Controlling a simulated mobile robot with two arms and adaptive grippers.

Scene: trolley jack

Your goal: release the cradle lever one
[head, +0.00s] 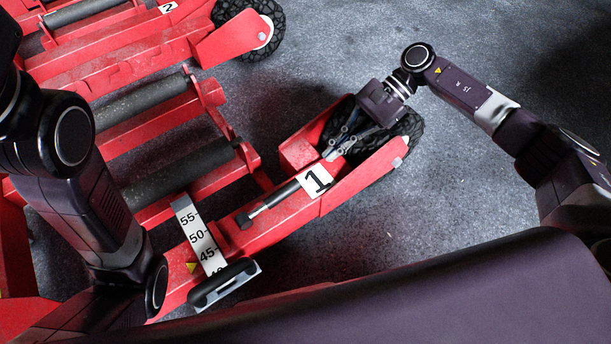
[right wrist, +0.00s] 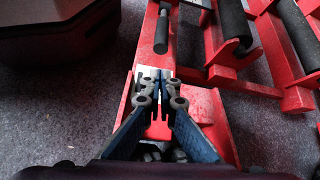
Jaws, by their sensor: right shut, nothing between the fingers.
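The red cradle with the white "1" plate (head: 316,181) lies in the middle of the head view. Its lever (head: 281,195) has a dark grip and a short silver rod, and lies along the red beam beside the plate. In the right wrist view the lever's dark grip (right wrist: 160,34) points toward my fingers. My right gripper (head: 333,154) is shut and empty above the red wheel end, close to the plate and apart from the lever. Its fingertips (right wrist: 158,78) meet just short of the grip in the wrist view and partly cover the plate. My left gripper is out of view.
A black wheel (head: 409,128) sits beside my right gripper. Dark rollers (head: 181,169) cross the red frame. A scale strip (head: 198,234) and a black pedal-like part (head: 225,284) are nearer. A second cradle, marked "2" (head: 168,7), stands farther back. Floor at right is clear.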

